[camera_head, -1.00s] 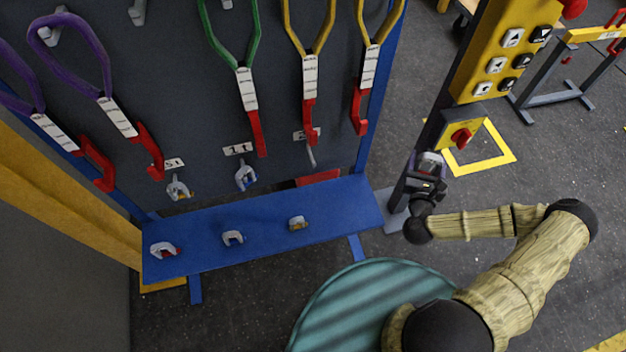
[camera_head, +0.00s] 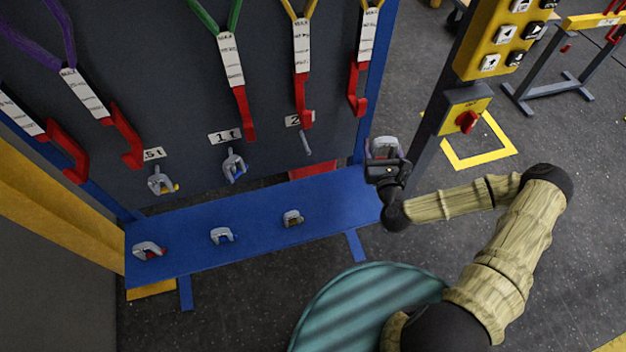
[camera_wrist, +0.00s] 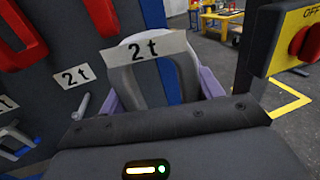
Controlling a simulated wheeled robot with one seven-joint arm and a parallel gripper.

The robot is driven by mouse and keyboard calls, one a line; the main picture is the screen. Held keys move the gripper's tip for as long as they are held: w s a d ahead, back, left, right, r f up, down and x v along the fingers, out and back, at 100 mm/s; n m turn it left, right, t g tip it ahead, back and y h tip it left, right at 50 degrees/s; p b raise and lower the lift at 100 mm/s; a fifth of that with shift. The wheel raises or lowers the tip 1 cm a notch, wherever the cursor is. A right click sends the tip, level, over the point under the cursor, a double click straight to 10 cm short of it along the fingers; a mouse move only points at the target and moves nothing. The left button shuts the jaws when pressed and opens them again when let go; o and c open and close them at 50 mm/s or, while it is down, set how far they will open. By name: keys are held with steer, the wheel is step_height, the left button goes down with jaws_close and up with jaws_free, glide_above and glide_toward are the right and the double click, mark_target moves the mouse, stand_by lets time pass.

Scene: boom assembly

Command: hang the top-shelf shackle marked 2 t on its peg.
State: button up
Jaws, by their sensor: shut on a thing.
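In the wrist view the shackle (camera_wrist: 145,80) carries a white tag reading 2 t (camera_wrist: 143,47). The jaw tips on it are partly hidden by the gripper body. The bare peg (camera_head: 306,142) sticks out of the dark board below a small label, left of the gripper. In the wrist view the peg (camera_wrist: 81,107) shows under the 2 t label (camera_wrist: 74,76), left of the shackle and apart from it.
A blue shelf (camera_head: 340,202) holds several shackles. Red hooks (camera_head: 357,95) on slings hang above. A yellow control post (camera_head: 467,120) with a red switch stands right of my gripper.

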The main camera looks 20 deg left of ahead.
steer(key=s+a+f+n+g+y+b, duration=0.2)
steer(key=s+a+f+n+y+b, duration=0.1)
steer(key=a+b, duration=0.4)
steer(key=s+a+f+n+g+y+b, duration=0.3)
steer(key=a+f+y+b, duration=0.1)
steer(key=a, duration=0.6)
steer(key=f+b, duration=0.1)
steer(key=b, duration=0.1)
steer(key=shift+s+a+f+y+b, duration=0.3)
steer(key=shift+s+a+f+b, duration=0.05)
steer(key=shift+s, duration=0.05)
steer(key=shift+w, duration=0.1)
steer(key=shift+w+a+f+b, duration=0.2)
steer(key=shift+w+a, duration=0.6)
steer(key=shift+w, duration=0.5)
steer(key=shift+w+a+f+b, duration=0.1)
steer(key=shift+w+a+b, duration=0.1)
steer(key=shift+w+a, duration=0.9)
steer(key=shift+w+a+f+b, duration=0.2)
steer(key=shift+w+a, duration=0.35)
steer(key=shift+w, duration=1)
steer(key=shift+w+a+f+b, duration=0.35)
steer(key=shift+w+f+b, duration=0.25)
steer(key=shift+b, duration=0.15)
steer(key=shift+f, duration=0.15)
